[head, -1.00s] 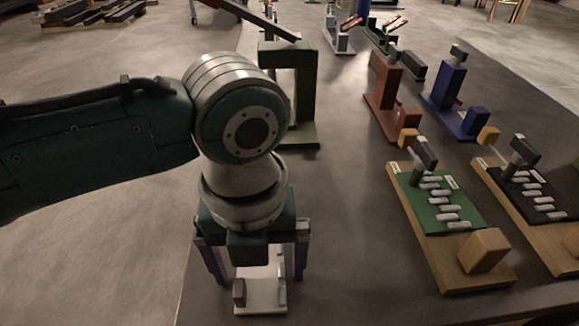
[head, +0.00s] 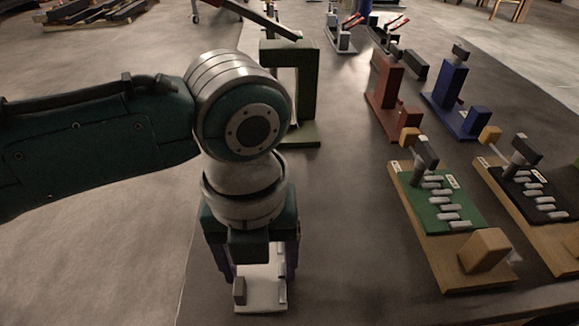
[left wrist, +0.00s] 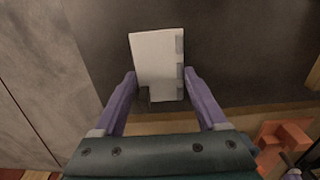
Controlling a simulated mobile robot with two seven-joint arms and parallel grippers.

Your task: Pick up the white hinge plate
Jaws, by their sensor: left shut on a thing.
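The white hinge plate (head: 262,296) lies on the dark table near its front left edge in the head view. Small grey blocks stand at its left and right sides. In the left wrist view, the plate (left wrist: 157,62) is a pale rectangle with grey hinge parts along its right edge. My left gripper (left wrist: 160,76) points down over the plate, with its purple fingers shut on its two sides. In the head view, the left gripper (head: 260,272) hides the plate's far part. The plate seems to be at table level. My right gripper is not in view.
A green frame (head: 306,90) stands behind my left arm. To the right are a wooden board with a green panel (head: 440,205), a similar black-panelled board (head: 530,190), a red-brown stand (head: 385,95) and a blue stand (head: 449,90). The table between is clear.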

